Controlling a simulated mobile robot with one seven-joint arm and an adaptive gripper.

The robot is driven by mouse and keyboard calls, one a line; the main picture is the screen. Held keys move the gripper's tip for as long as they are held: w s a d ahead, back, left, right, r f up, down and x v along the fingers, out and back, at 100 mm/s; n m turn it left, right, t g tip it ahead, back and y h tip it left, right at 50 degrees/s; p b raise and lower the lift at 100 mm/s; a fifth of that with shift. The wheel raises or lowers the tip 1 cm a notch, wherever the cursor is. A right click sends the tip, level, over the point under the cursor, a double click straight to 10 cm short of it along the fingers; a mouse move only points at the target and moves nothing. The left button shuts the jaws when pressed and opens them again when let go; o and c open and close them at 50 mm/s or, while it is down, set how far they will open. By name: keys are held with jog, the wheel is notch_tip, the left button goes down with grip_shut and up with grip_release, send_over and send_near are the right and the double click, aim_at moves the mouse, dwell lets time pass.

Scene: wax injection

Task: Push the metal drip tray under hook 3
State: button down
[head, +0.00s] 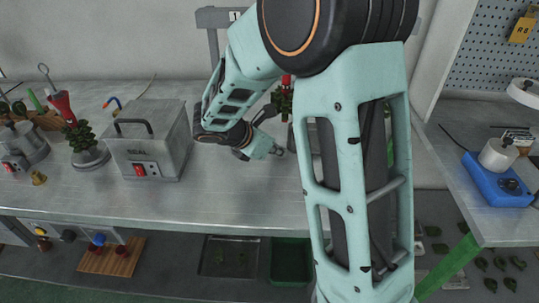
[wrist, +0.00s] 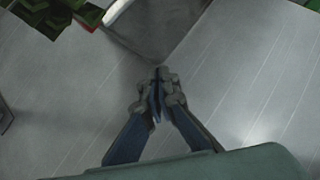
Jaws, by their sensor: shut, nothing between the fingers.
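My gripper (head: 277,151) is shut and empty, low over the workbench in the head view. In the wrist view my gripper (wrist: 158,90) points its closed fingertips at the near corner of a dark grey metal piece, which looks like the drip tray (wrist: 165,28). The tips are at or very close to that corner; I cannot tell whether they touch. In the head view I cannot make out this tray, as my arm covers that part of the bench. The grey rack behind carries a label "1" (head: 235,15); hook 3 is not visible, hidden behind my arm.
A red-and-green wax tree (head: 283,97) stands just behind my gripper; green leaves (wrist: 62,15) show at the wrist view's upper left. The grey SEAL machine (head: 148,140) stands to the left. The bench (head: 240,190) is clear in front.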

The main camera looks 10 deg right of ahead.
jog(key=shift+w+d, duration=0.15)
jog(key=shift+d, duration=0.15)
jog(key=shift+w+d, duration=0.4)
jog(key=shift+d, duration=0.2)
jog(key=shift+w+d, duration=0.35)
jog(key=shift+d, duration=0.25)
jog(key=shift+a, duration=0.1)
